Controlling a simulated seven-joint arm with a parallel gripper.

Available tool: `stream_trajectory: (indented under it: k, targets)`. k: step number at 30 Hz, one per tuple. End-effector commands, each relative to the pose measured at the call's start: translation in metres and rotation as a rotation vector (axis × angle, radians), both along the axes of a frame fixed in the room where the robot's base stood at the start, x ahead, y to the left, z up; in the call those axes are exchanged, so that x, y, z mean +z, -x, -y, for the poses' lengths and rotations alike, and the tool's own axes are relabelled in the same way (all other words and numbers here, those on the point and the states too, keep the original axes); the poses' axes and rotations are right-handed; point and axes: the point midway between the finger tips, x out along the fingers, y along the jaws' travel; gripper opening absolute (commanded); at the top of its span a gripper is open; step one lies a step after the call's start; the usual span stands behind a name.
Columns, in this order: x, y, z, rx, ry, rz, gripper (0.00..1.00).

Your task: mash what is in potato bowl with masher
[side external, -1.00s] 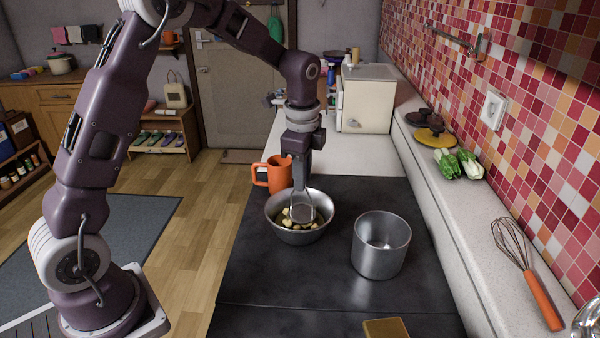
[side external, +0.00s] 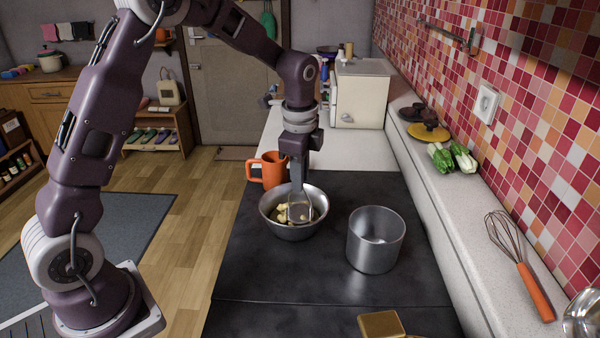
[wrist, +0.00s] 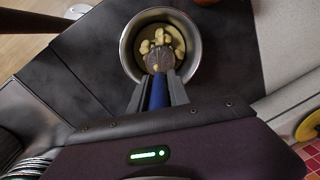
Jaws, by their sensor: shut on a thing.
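My gripper (side external: 298,172) is shut on the masher's blue handle (wrist: 158,90), above the potato bowl. The masher (side external: 300,208) points down, with its grey head inside the steel bowl (side external: 291,233). In the wrist view the masher head (wrist: 160,60) lies among pale yellow potato chunks (wrist: 163,36). Several chunks still have distinct shapes, and a smoother yellowish area shows beside them. The bowl also shows in the wrist view (wrist: 126,50). The underside of the masher head is hidden, so I cannot tell whether it touches the bowl's floor.
An empty-looking steel pot (side external: 375,245) stands right of the bowl on the dark hob. An orange mug (side external: 274,170) stands close behind the bowl. A whisk (side external: 525,270) and green vegetables (side external: 452,157) lie on the ledge at right. The hob's front left is clear.

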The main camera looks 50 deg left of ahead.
Motion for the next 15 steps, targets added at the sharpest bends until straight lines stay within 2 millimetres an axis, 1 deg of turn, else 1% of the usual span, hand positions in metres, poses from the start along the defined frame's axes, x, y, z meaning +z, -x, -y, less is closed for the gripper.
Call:
stream_trajectory:
  k: [15]
  targets:
    - [-0.0106,-0.0002,0.0001,0.000,0.000,0.000,0.00]
